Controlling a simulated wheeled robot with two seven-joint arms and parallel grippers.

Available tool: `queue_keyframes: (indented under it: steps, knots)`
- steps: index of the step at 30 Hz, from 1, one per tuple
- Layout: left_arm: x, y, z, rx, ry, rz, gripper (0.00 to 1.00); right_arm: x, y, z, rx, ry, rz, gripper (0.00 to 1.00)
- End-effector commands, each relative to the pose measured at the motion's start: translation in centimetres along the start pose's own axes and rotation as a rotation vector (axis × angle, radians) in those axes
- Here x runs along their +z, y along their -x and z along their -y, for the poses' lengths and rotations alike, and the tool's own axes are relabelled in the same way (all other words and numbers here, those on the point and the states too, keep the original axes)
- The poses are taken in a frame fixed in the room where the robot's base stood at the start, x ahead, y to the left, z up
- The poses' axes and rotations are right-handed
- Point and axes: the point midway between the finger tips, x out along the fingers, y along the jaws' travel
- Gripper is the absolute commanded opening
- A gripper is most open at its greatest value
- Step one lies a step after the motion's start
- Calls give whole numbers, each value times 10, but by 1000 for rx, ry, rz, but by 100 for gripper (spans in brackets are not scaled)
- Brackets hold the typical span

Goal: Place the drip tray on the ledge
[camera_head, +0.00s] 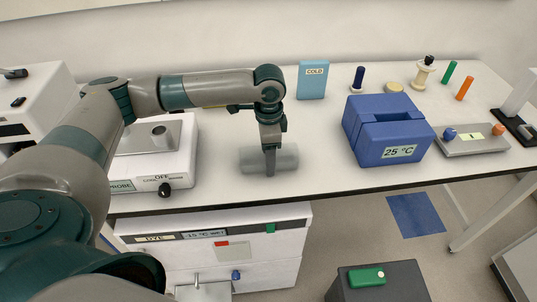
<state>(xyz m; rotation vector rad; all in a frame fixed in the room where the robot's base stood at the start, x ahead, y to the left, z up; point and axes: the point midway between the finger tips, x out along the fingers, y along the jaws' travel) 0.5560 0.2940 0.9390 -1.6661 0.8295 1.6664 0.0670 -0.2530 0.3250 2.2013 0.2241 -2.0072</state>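A grey, low, rounded block (249,160) lies on the white bench near its front edge; I cannot tell for sure whether it is the drip tray. My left gripper (270,165) points down at its middle, with a finger in front of it. The fingers line up in this view, so I cannot tell whether they grip it. A small metallic tray-like surface (205,293) shows at the bottom edge, below the white cabinet; it is cut off. I cannot make out which surface is the ledge. My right gripper is not in view.
A blue "25 °C" box (385,130) stands right of the gripper, and a light blue "COLD" block (312,80) behind. A grey plate with knobs (472,140) lies further right. A white instrument (155,160) stands left. Bare bench (320,150) lies between gripper and blue box.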

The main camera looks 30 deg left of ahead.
Motion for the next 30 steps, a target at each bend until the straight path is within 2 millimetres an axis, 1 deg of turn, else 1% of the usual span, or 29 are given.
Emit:
queue_keyframes:
  steps: [5, 6, 7, 8, 17, 21, 26, 30]
  knots:
    - [0, -2, 0, 1, 0, 0, 30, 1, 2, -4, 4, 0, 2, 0]
    - [0, -2, 0, 1, 0, 0, 64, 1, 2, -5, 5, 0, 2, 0]
    - [0, -2, 0, 1, 0, 0, 71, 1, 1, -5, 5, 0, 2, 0]
    - [0, -2, 0, 1, 0, 0, 76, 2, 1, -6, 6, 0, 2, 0]
    - [0, -2, 0, 0, 0, 0, 76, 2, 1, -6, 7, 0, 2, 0]
    - [0, 1, 0, -2, 1, -1, 76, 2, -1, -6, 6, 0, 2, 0]
    - [-1, 15, 0, -1, 1, -3, 76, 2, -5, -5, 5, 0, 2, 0]
    - [-1, 36, 1, -2, 1, -4, 76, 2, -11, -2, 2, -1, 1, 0]
